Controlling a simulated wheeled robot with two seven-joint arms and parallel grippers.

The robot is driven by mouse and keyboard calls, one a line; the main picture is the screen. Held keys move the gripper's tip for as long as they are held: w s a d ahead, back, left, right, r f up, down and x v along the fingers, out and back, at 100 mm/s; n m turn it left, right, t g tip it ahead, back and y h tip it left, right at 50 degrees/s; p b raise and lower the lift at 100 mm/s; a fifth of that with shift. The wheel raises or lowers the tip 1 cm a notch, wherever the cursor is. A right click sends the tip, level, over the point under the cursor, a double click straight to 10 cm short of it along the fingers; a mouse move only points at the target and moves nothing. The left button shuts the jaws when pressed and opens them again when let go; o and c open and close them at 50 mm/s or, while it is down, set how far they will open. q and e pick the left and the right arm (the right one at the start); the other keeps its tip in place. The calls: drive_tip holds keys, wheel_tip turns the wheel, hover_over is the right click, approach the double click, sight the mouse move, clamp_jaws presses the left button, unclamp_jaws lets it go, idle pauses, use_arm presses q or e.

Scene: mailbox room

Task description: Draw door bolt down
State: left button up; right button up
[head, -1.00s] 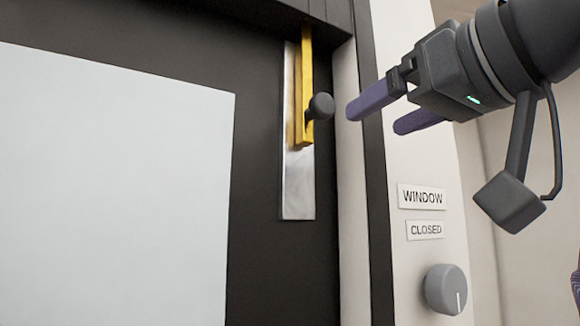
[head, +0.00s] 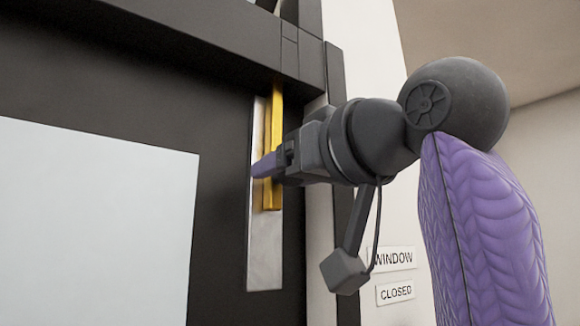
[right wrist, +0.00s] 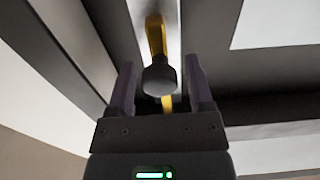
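The yellow door bolt (head: 276,110) stands upright on a silver plate (head: 265,255) on the dark door, its top reaching the frame above. Its dark round knob (right wrist: 160,80) shows in the right wrist view, between the two purple fingers of my right gripper (right wrist: 156,84). The fingers are apart, with a gap visible on each side of the knob. In the head view my right gripper (head: 266,166) is at the bolt and hides the knob. My left gripper is not in view.
A pale panel (head: 90,220) fills the left part of the door. The dark door frame (head: 225,45) runs above. WINDOW (head: 393,258) and CLOSED (head: 396,292) signs are on the white wall at right.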

clamp_jaws()
idle(1.2)
